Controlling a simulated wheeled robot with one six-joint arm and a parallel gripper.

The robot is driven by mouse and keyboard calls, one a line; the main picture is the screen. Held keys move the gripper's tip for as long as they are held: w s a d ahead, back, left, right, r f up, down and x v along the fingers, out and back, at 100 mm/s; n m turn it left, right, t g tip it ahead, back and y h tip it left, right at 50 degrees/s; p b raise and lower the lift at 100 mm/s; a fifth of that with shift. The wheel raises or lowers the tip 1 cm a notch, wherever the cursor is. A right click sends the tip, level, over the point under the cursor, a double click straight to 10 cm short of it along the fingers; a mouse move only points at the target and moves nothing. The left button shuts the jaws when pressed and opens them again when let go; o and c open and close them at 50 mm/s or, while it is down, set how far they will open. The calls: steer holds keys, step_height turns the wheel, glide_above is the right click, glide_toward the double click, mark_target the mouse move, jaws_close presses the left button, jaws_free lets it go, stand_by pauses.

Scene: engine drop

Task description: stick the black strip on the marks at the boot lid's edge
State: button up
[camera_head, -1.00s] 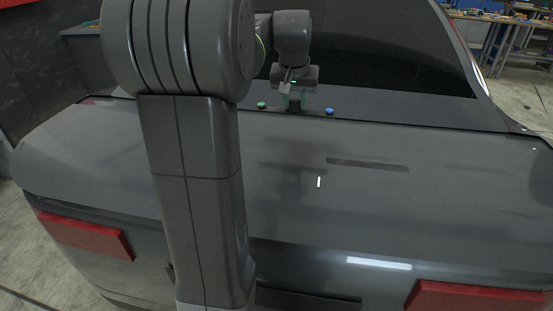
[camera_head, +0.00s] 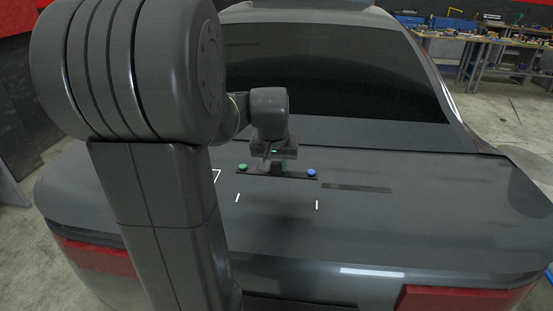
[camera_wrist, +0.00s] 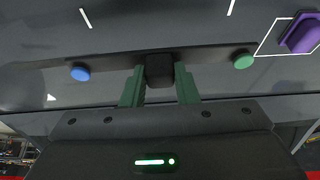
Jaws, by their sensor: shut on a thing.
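The black strip (camera_head: 300,177) has a green button (camera_head: 242,167) and a blue button (camera_head: 311,172) near its ends. My gripper (camera_head: 283,166) is shut on the black block (camera_wrist: 160,66) at its middle. In the wrist view the strip (camera_wrist: 115,61) runs across, blue end left. The white tick marks, one left (camera_head: 237,197) and one right (camera_head: 316,205), lie on the boot lid (camera_head: 400,215), nearer the rear than the strip. They also show in the wrist view (camera_wrist: 85,18). The strip appears just above the lid; contact is unclear.
A purple piece (camera_wrist: 300,35) sits by a white outline (camera_wrist: 268,36) on the lid; my arm hides it in the head view. A dark band (camera_head: 357,188) lies right of the strip. The rear window (camera_head: 330,75) is behind. Workbenches (camera_head: 490,45) stand far right.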

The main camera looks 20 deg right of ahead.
steer(key=shift+f, duration=0.1)
steer(key=shift+f+b, duration=3.45)
steer(key=shift+f, duration=0.85)
steer(key=shift+f, duration=0.35)
steer(key=o, duration=1.1)
steer(key=shift+r, duration=0.1)
steer(key=v, duration=1.3)
steer(key=shift+s+r+b, duration=0.2)
steer(key=shift+r+b, duration=0.1)
steer(key=shift+r, duration=0.05)
steer(key=shift+f, duration=0.15)
